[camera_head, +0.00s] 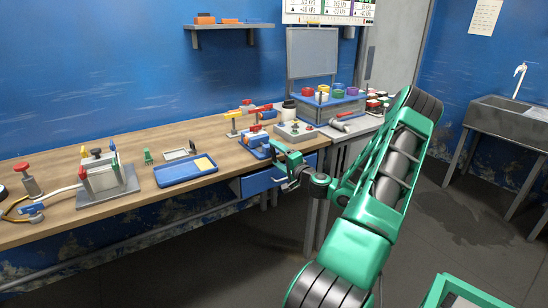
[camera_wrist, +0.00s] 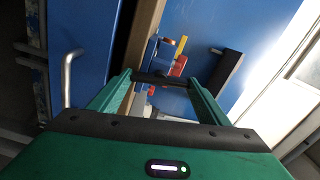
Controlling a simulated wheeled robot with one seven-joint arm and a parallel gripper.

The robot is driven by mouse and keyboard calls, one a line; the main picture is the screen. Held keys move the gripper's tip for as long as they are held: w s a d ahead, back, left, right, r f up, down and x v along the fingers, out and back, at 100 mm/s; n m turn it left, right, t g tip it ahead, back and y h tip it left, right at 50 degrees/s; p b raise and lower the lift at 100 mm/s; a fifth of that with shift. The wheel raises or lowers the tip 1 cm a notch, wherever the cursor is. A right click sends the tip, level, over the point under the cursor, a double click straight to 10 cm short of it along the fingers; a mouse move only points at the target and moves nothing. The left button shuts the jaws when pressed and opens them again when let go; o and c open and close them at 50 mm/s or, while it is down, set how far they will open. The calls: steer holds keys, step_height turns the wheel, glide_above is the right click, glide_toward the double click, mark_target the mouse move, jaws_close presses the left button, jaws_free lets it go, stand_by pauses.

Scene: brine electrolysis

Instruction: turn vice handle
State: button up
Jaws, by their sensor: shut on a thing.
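The blue vice (camera_head: 251,143) is mounted at the front edge of the wooden bench. In the wrist view its blue body (camera_wrist: 153,52) lies just beyond my fingertips, with red and yellow parts behind it. The vice handle (camera_wrist: 160,78) shows there as a dark bar spanning the gap between my two green fingers. My gripper (camera_wrist: 160,80) is shut on this handle, with one finger at each side. In the head view my gripper (camera_head: 281,163) is in front of the vice at the bench edge and hides the handle.
A blue tray (camera_head: 172,180), an electrolysis cell (camera_head: 103,178) and a red-topped stand (camera_head: 30,182) are on the bench to the left. A grey box (camera_head: 293,132) and a rack of coloured jars (camera_head: 335,101) stand behind my gripper. A blue drawer (camera_head: 255,184) is below the bench top.

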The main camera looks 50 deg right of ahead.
steer(key=shift+f, duration=0.1)
stand_by(0.4)
steer(key=o, duration=1.1)
steer(key=shift+c, duration=0.2)
steer(key=v, duration=1)
steer(key=shift+s, duration=0.3)
steer(key=shift+c, duration=0.3)
